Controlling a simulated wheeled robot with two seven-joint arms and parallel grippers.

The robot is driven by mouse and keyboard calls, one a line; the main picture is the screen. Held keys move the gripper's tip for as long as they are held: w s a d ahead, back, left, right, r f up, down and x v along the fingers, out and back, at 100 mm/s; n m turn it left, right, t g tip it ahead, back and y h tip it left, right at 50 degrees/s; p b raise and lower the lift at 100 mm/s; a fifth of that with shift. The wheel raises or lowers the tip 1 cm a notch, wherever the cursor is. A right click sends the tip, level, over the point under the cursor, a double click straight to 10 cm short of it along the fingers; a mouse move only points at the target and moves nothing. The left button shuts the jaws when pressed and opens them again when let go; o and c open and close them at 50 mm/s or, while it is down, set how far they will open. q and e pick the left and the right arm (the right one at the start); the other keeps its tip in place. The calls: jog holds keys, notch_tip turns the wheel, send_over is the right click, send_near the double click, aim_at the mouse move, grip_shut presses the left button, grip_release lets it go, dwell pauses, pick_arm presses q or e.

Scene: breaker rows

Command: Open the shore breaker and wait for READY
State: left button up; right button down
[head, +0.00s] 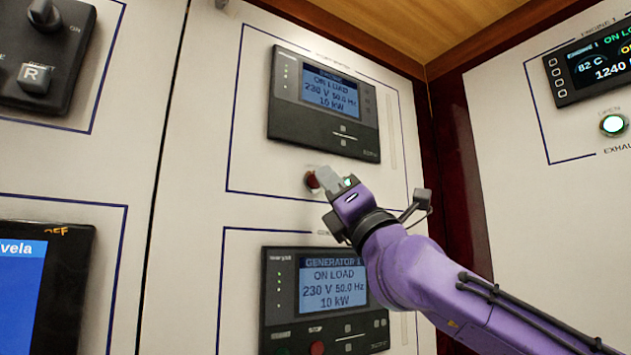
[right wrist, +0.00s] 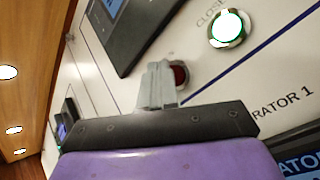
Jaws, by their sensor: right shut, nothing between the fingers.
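The upper breaker controller (head: 324,103) is a dark module whose screen (head: 337,92) reads ON LOAD, 230 V, 50.0 Hz, 10 kW; its top line is too small to read surely. Below it are a red button (head: 312,182) and a green-lit button (head: 349,182). The right wrist view also shows the red button (right wrist: 180,74) and the lit green button (right wrist: 229,28), marked CLOSE. My right gripper (head: 327,179) is shut and empty, its fingertips (right wrist: 158,86) at the red button, partly covering it. I cannot tell whether they touch it. My left gripper is not in view.
A lower controller (head: 325,300) reads GENERATOR 1, ON LOAD, 230 V, 50.0 Hz, 10 kW, with a small red button (head: 317,348). An engine display (head: 592,65) is on the right wall. A rotary switch panel (head: 45,55) and a blue screen (head: 35,290) are at left.

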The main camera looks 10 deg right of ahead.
jog(key=shift+w+a, duration=0.2)
jog(key=shift+w, duration=0.35)
dwell(0.7)
jog(key=shift+s, duration=0.15)
jog(key=shift+s+d+b, duration=0.3)
jog(key=shift+s+b, duration=0.05)
jog(key=shift+s, duration=0.25)
jog(key=shift+s+f, duration=0.1)
jog(key=s, duration=0.1)
jog(key=s+d+b, duration=0.1)
jog(key=s, duration=0.2)
jog(key=shift+s+d+b, duration=0.25)
jog(key=shift+d+b, duration=0.1)
